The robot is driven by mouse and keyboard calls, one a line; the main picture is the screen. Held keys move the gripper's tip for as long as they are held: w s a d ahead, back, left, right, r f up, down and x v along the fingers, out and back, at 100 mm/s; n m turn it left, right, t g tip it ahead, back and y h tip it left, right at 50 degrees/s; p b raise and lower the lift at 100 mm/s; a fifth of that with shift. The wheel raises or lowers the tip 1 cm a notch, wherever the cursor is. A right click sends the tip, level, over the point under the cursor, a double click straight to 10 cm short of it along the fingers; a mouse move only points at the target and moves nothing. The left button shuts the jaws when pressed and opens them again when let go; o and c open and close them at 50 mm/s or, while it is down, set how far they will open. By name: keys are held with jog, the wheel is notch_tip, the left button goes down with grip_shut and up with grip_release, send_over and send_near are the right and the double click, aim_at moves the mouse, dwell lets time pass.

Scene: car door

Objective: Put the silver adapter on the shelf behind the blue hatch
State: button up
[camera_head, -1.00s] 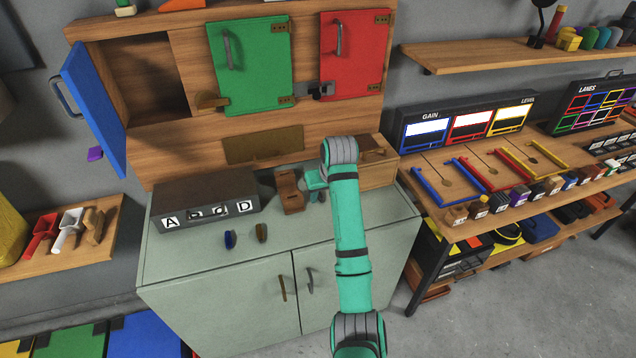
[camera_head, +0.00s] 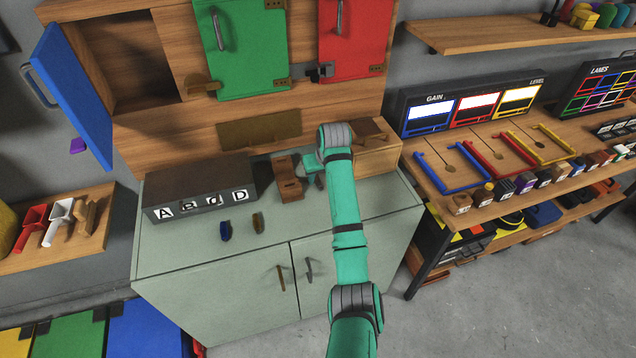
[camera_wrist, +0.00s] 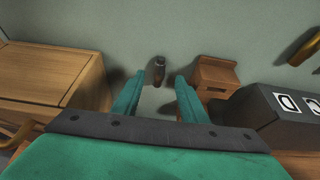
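The blue hatch (camera_head: 78,95) stands swung open to the left in the head view. Behind it is an empty-looking wooden compartment with a shelf floor (camera_head: 150,103). A small dark grey cylindrical piece, apparently the silver adapter (camera_wrist: 159,70), stands on the cabinet top in the wrist view. It also shows small in the head view (camera_head: 320,182). My gripper (camera_wrist: 158,84) is open, its two teal fingers either side of the line to that piece, which lies just beyond the fingertips. In the head view my arm mostly hides the gripper.
A brown wooden block (camera_head: 289,180) stands close beside the piece, and a wooden box (camera_head: 378,155) is on the other side. A dark lettered box (camera_head: 200,190) and two small knobs are left. The green door (camera_head: 240,50) and red door (camera_head: 352,40) are shut.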

aim_at(319, 182)
jog(key=shift+x, duration=1.95)
jog(key=shift+s+d, duration=0.1)
jog(key=shift+d, duration=0.05)
grip_shut()
jog(key=shift+r, duration=0.1)
